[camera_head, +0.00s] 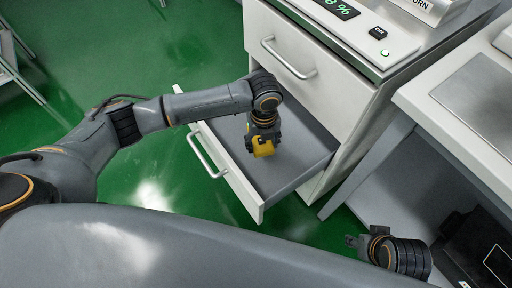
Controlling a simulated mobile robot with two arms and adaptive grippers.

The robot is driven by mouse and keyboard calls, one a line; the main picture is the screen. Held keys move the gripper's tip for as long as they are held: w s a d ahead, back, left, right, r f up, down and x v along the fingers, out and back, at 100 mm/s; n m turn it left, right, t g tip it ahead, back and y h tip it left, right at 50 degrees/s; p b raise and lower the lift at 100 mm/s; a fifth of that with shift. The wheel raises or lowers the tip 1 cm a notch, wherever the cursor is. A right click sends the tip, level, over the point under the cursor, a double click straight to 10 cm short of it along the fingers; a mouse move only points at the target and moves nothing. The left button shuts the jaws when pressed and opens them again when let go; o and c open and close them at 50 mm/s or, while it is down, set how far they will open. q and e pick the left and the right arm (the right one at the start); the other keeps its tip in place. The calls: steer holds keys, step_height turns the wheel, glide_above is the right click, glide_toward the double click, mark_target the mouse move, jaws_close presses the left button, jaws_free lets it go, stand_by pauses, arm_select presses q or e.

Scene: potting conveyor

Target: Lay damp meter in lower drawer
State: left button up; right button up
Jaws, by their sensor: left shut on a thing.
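The lower drawer (290,178) is pulled open from the white cabinet, its grey floor bare apart from what my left gripper holds. The yellow damp meter (263,149) is in my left gripper (262,138), over the drawer's inside. My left gripper points down and is shut on the meter. I cannot tell whether the meter touches the drawer floor. My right gripper (356,242) is at the lower right, beside the bench and away from the drawer; its fingers are too small and turned to read.
The upper drawer (310,55) is closed above the open one. A panel with a lit display and an ON button (378,32) is on the cabinet top. A white bench (470,110) stands at right.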

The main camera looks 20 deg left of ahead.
mark_target(256, 142)
arm_select(q)
steer(key=shift+w+a+f, duration=0.15)
steer(key=shift+a+f, duration=0.05)
steer(key=shift+f, duration=0.3)
steer(key=shift+w+a+f, duration=0.15)
steer(key=shift+a+f, duration=0.05)
steer(key=shift+f, duration=0.25)
steer(key=shift+w+a+f+b, duration=0.35)
steer(key=shift+f, duration=0.2)
steer(key=shift+w+a+f+b, duration=0.3)
steer(key=shift+a+f, duration=0.05)
steer(key=shift+f, duration=0.2)
steer(key=shift+w+a+f, duration=0.2)
steer(key=shift+w+f, duration=0.05)
steer(key=shift+f, duration=0.1)
steer(key=f, duration=0.1)
steer(key=f+b, duration=0.1)
steer(key=f, duration=0.1)
steer(key=shift+w+a+f, duration=0.1)
steer(key=shift+w+a, duration=0.05)
steer(key=shift+a, duration=0.1)
steer(key=shift+f, duration=0.25)
arm_select(e)
steer(key=shift+w+a+r+t, duration=0.2)
steer(key=shift+w+r+t, duration=0.25)
steer(key=shift+w+t, duration=0.2)
arm_select(q)
steer(key=shift+f, duration=0.1)
arm_select(e)
steer(key=shift+w, duration=0.1)
